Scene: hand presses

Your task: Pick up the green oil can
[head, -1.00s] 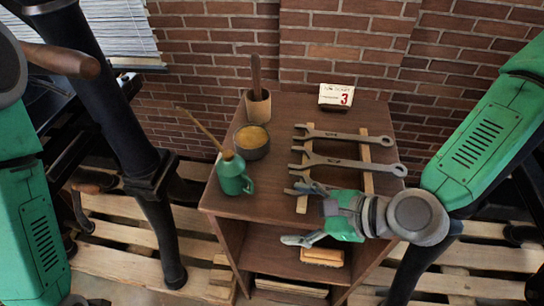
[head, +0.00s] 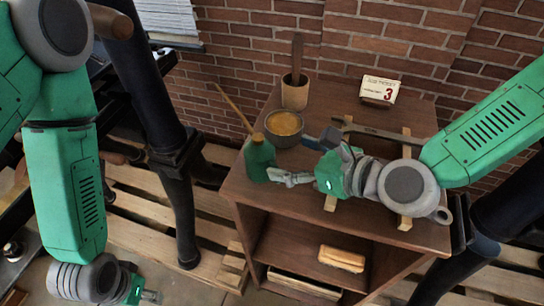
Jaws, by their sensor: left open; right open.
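The green oil can (head: 259,160) stands upright near the left front of the wooden cabinet top (head: 285,205). Its long thin spout points up and to the left. My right gripper (head: 303,160) is open, its fingers pointing left toward the can. Its lower finger is at the can's right side, by the handle, and partly hides it; I cannot tell if they touch. The upper finger is behind and to the right of the can. Nothing is between the fingers. My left gripper (head: 144,294) is low at the bottom left, away from the cabinet, and partly cut off.
A bowl of yellowish content (head: 285,128) stands right behind the can. A cup with a wooden handle (head: 295,92) and a calendar block (head: 379,89) stand further back. Wrenches (head: 385,134) on wooden strips lie right, partly hidden by my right arm. A brush (head: 341,259) lies on the shelf.

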